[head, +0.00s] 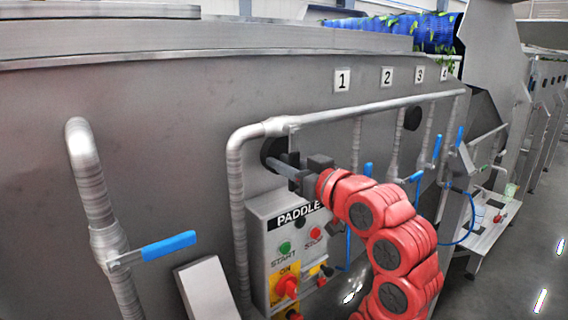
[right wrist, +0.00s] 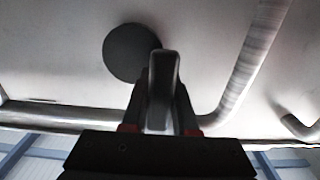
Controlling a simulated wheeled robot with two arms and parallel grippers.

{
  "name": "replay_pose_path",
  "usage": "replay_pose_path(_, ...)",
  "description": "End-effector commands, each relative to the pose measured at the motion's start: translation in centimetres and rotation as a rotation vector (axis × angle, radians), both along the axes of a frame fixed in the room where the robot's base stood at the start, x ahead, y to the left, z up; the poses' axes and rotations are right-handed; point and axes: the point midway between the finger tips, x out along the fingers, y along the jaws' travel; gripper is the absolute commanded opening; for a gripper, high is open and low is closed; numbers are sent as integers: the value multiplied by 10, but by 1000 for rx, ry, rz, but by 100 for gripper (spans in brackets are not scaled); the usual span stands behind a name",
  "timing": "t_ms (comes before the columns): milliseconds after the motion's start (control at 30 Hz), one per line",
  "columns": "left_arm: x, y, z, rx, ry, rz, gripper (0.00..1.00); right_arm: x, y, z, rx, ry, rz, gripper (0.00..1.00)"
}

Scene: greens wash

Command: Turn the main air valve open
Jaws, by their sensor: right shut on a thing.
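My right gripper (head: 302,172) reaches in from the right to the grey machine wall, below the bend of the upper pipe. It is shut on a grey bar-shaped lever (head: 281,168), in front of a round black disc (head: 268,149) on the wall. In the right wrist view the lever (right wrist: 163,80) stands between the two fingers, and the disc (right wrist: 126,50) is behind it. I take this lever to be the main air valve's handle; no label on it is readable. My left gripper is not in view.
The paddle control box (head: 257,232) with buttons and a red knob is just below my right gripper. A steel pipe (head: 237,190) runs close on the left. A blue-handled valve (head: 168,246) is at the lower left. Several blue-handled valves are farther right, under numbered plates.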

Motion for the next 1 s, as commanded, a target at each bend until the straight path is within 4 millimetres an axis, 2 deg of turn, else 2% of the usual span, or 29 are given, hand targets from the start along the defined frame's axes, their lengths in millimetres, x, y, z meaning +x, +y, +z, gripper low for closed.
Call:
replay_pose_path(167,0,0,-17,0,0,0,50,1,-3,-3,-28,-26,-2,0)
replay_pose_path(433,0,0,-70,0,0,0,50,7,-12,-7,-159,-122,-4,0)
replay_pose_path(600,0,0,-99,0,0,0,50,12,-19,-2,-263,-199,-4,0)
replay_pose_path(800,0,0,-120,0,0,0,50,17,-26,3,-376,-274,-2,0)
replay_pose_path(1000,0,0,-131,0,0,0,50,21,-30,10,-452,-332,-1,0)
